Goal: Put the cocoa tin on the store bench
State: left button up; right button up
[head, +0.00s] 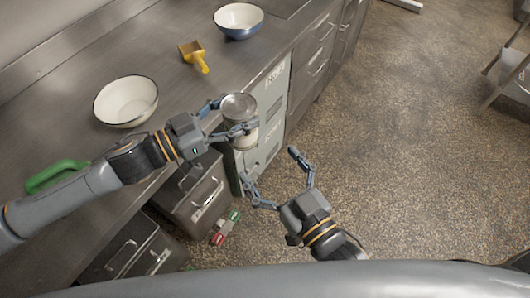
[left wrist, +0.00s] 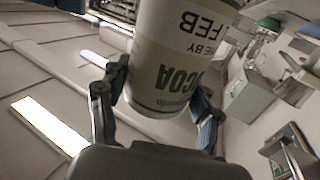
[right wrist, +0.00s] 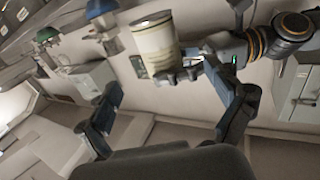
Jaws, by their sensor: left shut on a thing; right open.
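The cocoa tin (head: 240,108) is a pale cylinder with a metallic lid. Its printed label, with "COCOA" on it, shows in the left wrist view (left wrist: 168,62), and the tin is also in the right wrist view (right wrist: 156,45). My left gripper (head: 229,118) is shut around the tin's side and holds it beside the front edge of the steel bench (head: 160,62). No sign naming the store bench is readable. My right gripper (head: 270,166) is open and empty, below and to the right of the tin in the head view, over the floor.
On the bench are a white bowl (head: 126,101), a blue-and-white bowl (head: 238,20) and a yellow scoop (head: 194,56). A green handle-like object (head: 56,174) lies near my left arm. Dark metal boxes (head: 197,190) stand under the bench. Open speckled floor (head: 400,150) lies to the right.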

jog(key=x, duration=1.2)
jog(key=shift+c, duration=0.5)
jog(key=shift+s, duration=0.1)
jog(key=c, duration=1.5)
pick_arm(q)
jog(key=o, duration=1.5)
pick_arm(e)
jog(key=shift+r, duration=0.15)
